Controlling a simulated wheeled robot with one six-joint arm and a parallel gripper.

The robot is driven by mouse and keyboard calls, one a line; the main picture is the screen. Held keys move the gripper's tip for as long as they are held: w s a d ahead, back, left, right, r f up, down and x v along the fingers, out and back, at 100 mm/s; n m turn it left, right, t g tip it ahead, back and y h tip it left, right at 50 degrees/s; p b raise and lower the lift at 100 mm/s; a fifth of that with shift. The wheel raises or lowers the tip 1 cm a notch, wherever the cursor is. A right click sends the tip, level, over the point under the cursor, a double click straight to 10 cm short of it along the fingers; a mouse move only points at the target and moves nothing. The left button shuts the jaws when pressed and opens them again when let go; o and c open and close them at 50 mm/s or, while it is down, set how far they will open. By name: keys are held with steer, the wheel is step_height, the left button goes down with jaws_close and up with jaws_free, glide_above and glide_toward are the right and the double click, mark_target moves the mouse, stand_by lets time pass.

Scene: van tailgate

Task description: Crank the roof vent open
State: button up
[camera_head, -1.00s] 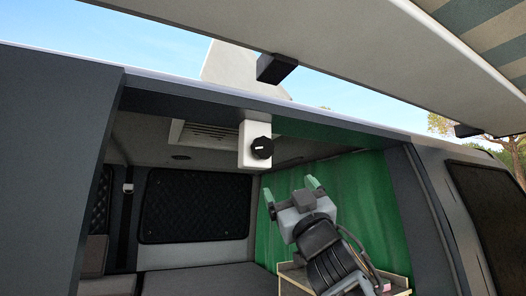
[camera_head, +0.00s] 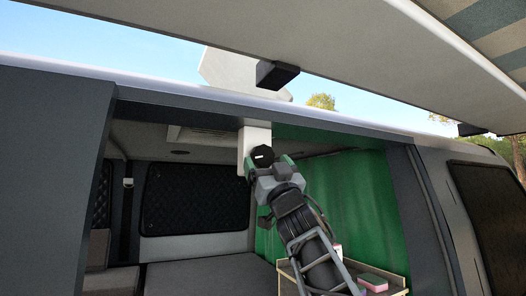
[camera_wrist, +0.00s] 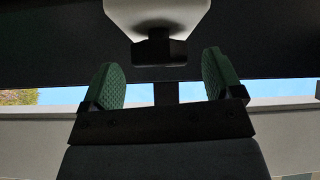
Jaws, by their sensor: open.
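A dark faceted knob (camera_head: 262,155) with a pale mark sits on a white block (camera_head: 255,134) at the top edge of the van opening. In the wrist view the knob (camera_wrist: 159,51) hangs below the white block (camera_wrist: 157,14). My gripper (camera_head: 267,164) is just below the knob in the head view, its green fingers apart. In the wrist view my gripper (camera_wrist: 165,80) is open and empty, with the knob between and just beyond the fingertips. No contact shows. A pale panel (camera_head: 240,70), perhaps the vent lid, stands tilted above the roof edge.
A slatted ceiling grille (camera_head: 205,134) lies left of the block. A raised awning or tailgate panel (camera_head: 390,60) with a dark bracket (camera_head: 277,74) hangs overhead. A green curtain (camera_head: 350,200) and a small shelf (camera_head: 395,290) with a pink sponge-like block (camera_head: 373,282) are at the right.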

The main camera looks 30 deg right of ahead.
steer(key=shift+p+x, duration=0.45)
steer(key=shift+x, duration=0.7)
steer(key=shift+c, duration=0.4)
steer(key=c, duration=0.8)
steer(key=shift+a+f+m+h+b, duration=0.1)
steer(key=shift+m+h+b, duration=0.6)
steer(key=shift+m+h, duration=0.7)
steer(key=shift+m, duration=0.2)
steer(key=o, duration=0.9)
